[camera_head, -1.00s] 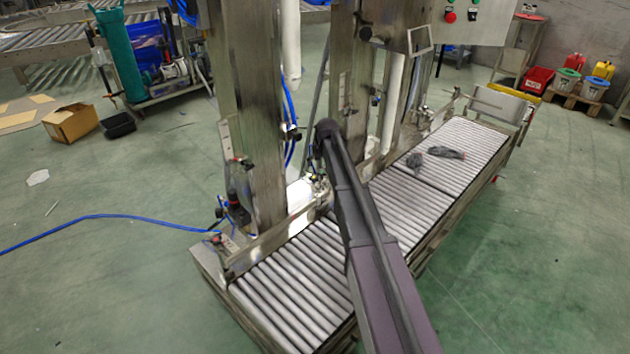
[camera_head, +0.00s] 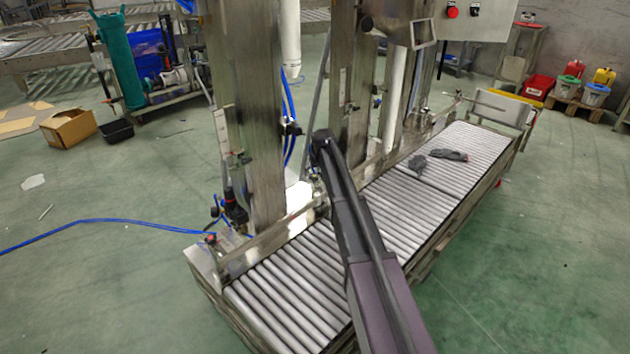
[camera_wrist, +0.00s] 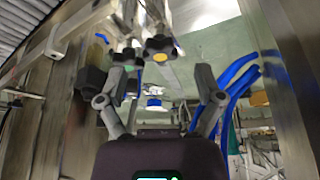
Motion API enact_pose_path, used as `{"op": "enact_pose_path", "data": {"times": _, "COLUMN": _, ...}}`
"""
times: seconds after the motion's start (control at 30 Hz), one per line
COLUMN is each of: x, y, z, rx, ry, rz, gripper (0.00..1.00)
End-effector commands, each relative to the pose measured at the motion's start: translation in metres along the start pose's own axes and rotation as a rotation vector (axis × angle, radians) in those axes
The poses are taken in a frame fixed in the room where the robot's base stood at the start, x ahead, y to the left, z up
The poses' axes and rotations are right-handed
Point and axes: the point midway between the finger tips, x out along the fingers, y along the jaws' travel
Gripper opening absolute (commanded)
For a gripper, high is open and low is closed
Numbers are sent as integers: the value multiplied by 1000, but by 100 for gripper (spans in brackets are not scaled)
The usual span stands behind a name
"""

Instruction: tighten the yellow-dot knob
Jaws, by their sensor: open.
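The yellow-dot knob (camera_wrist: 160,48) is a dark lobed knob with a yellow centre, near the top middle of the wrist view. My gripper (camera_wrist: 160,80) is open and empty, its two fingers spread wide. The knob appears beyond the fingertips, between them in the picture and apart from both. A second dark knob (camera_wrist: 128,57) with a greenish dot is just left of it, close to the left finger. In the head view my arm reaches to the machine's steel columns (camera_head: 350,90); the fingers and the yellow-dot knob cannot be made out there.
Blue hoses (camera_wrist: 237,78) run close to the right finger. A larger black knob (camera_wrist: 90,80) is left of the left finger. In the head view a roller conveyor (camera_head: 290,290) lies under my arm, with dark gloves (camera_head: 450,155) on it. Green floor (camera_head: 120,280) is open around it.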

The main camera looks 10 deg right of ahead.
Motion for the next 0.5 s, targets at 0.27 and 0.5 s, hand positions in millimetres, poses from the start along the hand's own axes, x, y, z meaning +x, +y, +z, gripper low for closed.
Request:
{"op": "enact_pose_path", "data": {"times": 0.27, "x": 22, "y": 0, "z": 0, "rx": 0, "ry": 0, "rz": 0, "gripper": 86}}
{"op": "enact_pose_path", "data": {"times": 0.5, "x": 26, "y": 0, "z": 0, "rx": 0, "ry": 0, "rz": 0, "gripper": 86}}
